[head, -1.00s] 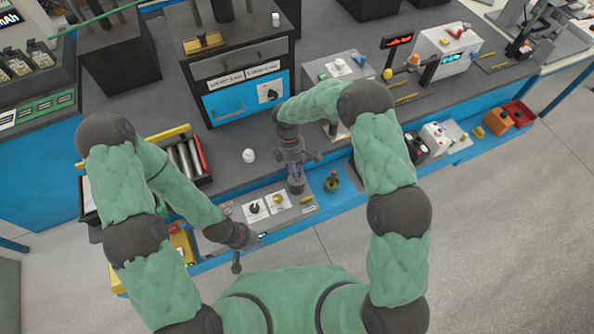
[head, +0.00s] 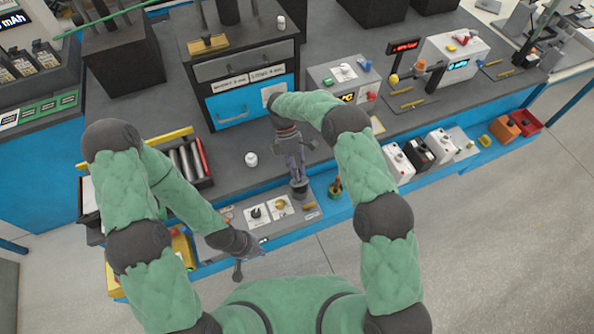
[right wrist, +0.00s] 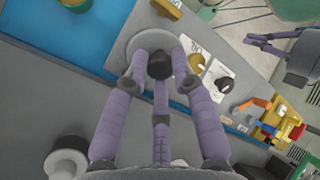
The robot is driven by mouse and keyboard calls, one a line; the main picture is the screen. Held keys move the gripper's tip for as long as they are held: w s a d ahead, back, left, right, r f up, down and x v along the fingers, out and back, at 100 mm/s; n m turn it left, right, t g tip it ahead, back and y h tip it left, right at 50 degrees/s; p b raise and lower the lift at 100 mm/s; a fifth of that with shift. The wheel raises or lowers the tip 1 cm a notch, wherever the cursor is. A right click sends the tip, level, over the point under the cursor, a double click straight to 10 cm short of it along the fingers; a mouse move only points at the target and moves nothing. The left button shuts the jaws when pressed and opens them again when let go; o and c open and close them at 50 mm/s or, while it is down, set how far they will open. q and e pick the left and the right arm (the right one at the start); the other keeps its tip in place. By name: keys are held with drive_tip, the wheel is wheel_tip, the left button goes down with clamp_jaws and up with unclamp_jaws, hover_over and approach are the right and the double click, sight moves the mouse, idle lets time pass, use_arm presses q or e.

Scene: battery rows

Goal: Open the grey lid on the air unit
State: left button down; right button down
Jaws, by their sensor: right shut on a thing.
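The grey lid (right wrist: 135,45) is a round disc with a black knob (right wrist: 160,65) on top, on the grey panel of the air unit (right wrist: 190,110). My right gripper (right wrist: 160,72) is shut on the black knob from above, its purple fingers around it. In the head view my right gripper (head: 299,178) covers most of the lid (head: 300,190). I cannot tell whether the lid is raised from the panel.
A black knob (head: 255,212) and a yellow knob (head: 280,205) stand on white labels left of the lid. A battery tray (head: 205,158) is at left. A green pot (head: 335,188) stands right of the lid on the blue ledge.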

drive_tip(key=c, duration=1)
unclamp_jaws()
drive_tip(key=v, duration=1.2)
drive_tip(key=shift+d, duration=0.1)
